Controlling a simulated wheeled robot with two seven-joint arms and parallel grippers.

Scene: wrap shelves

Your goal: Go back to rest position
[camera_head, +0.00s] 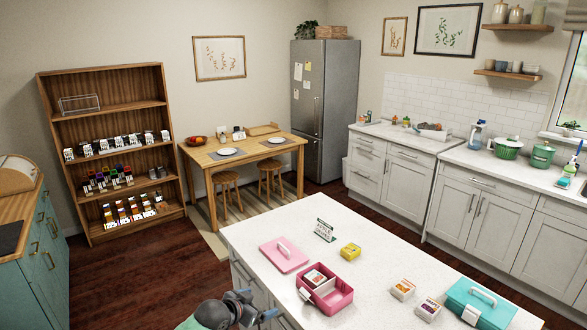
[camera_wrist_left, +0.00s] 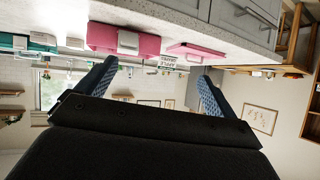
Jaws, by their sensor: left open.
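My left gripper (camera_head: 258,303) is at the bottom of the head view, beside the near left edge of the white island counter (camera_head: 232,238). In the left wrist view its two blue fingers (camera_wrist_left: 155,86) are spread wide, with nothing between them. That view is upside down, and the counter with the pink box (camera_wrist_left: 120,40) shows along its top, apart from the fingers. My right gripper is not in either view.
The counter holds an open pink box (camera_head: 335,299), its pink lid (camera_head: 280,258), a small sign (camera_head: 325,231), a yellow box (camera_head: 350,251), two small cartons and a teal case (camera_head: 480,312). A wooden shelf (camera_head: 55,140) and table stand behind. Dark floor lies clear left of the counter.

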